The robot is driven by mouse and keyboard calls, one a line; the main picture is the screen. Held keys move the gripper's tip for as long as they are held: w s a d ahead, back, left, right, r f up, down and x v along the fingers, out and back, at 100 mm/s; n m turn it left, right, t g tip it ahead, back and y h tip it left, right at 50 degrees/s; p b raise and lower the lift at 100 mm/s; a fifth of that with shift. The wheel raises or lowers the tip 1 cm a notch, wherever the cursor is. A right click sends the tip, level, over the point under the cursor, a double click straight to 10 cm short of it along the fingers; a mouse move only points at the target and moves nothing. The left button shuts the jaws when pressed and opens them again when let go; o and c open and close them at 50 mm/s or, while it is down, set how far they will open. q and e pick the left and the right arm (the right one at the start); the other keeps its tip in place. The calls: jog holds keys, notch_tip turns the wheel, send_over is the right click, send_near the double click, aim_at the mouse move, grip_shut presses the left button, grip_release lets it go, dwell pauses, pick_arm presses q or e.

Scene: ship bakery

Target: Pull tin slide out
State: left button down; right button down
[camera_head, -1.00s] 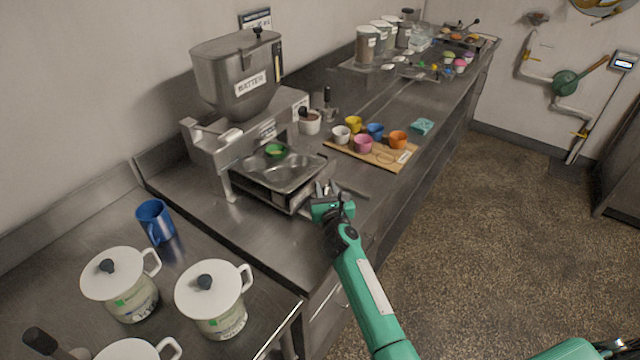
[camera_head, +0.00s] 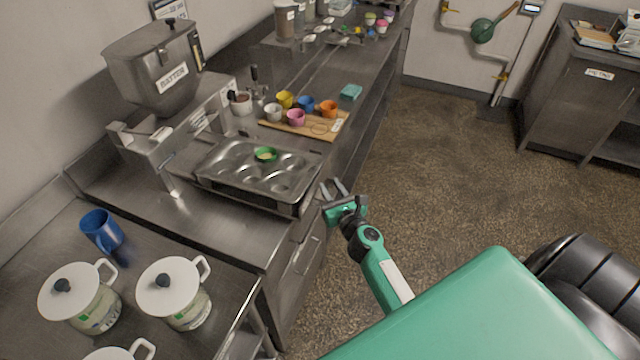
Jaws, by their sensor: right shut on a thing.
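The muffin tin (camera_head: 228,168) is a grey metal tin with several round cups. It rests on the metal tin slide (camera_head: 250,199), which sticks out from under the batter hopper (camera_head: 155,75) towards the counter's front edge. A green cup (camera_head: 265,155) with pale content sits in one hollow of the tin. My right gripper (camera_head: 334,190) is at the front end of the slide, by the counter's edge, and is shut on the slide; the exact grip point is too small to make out. My left gripper is not in view.
A wooden board (camera_head: 310,126) with several coloured cups lies behind the tin. A blue mug (camera_head: 101,230) and lidded white pots (camera_head: 174,292) stand at the front left. Open floor (camera_head: 430,170) lies right of the counter.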

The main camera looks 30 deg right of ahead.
jog(key=shift+s+d+f, duration=0.1)
jog(key=shift+d+f, duration=0.05)
jog(key=c, duration=1.4)
grip_release()
jog(key=shift+o, duration=0.2)
jog(key=shift+s+d, duration=0.1)
jog(key=shift+s, duration=0.05)
jog(key=shift+s, duration=0.2)
jog(key=s+a+b, duration=0.2)
jog(key=s+b, duration=0.2)
jog(key=s, duration=0.9)
